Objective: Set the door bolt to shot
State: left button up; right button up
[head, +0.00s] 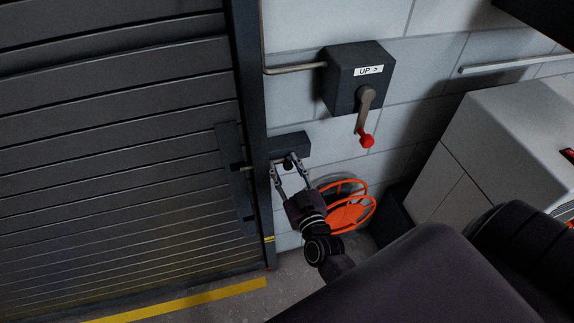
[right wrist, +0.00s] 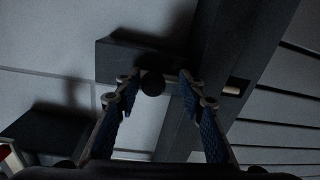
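The door bolt's dark housing (head: 291,143) is on the wall just right of the shutter's edge post. It also shows in the right wrist view (right wrist: 118,62). Its round black knob (right wrist: 152,82) hangs at the housing's lower edge. A dark plate (head: 233,155) on the shutter has a small pale spot beside the post; I cannot tell whether that is the bolt's end or a slot. My right gripper (head: 286,165) is open, with its fingers (right wrist: 160,77) on either side of the knob and a gap visible. My left gripper is not in view.
A grey box with an "UP >" label (head: 369,71) and a red-ended crank (head: 366,140) is above right of the bolt. An orange hose reel (head: 348,212) is behind my right wrist. A white cabinet (head: 480,140) stands at right. A yellow line (head: 190,299) crosses the floor.

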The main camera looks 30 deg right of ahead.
jog(key=shift+d, duration=0.1)
jog(key=shift+s, duration=0.25)
jog(key=s+a, duration=0.2)
jog(key=s, duration=0.9)
jog(key=shift+s+a, duration=0.15)
jog(key=s+a+f+n+g+y, duration=0.1)
jog(key=s+a+f+g, duration=0.2)
jog(key=f, duration=0.8)
jog(key=s+a+f+g+y, duration=0.2)
jog(key=s+f+g, duration=0.15)
jog(key=f, duration=0.65)
jog(key=s+a+f+n+g+y, duration=0.15)
jog(key=s+f, duration=0.25)
jog(key=f, duration=0.7)
jog(key=s+d+f+g, duration=0.2)
jog(key=s+f+g, duration=0.2)
jog(key=s+f, duration=0.3)
jog(key=s+d+f+g+h, duration=0.1)
jog(key=s+f+g, duration=0.3)
jog(key=s, duration=1.2)
notch_tip(320, 180, down, 4)
jog(key=shift+d+f+g, duration=0.2)
jog(key=shift+d+g, duration=0.2)
jog(key=shift+d, duration=0.25)
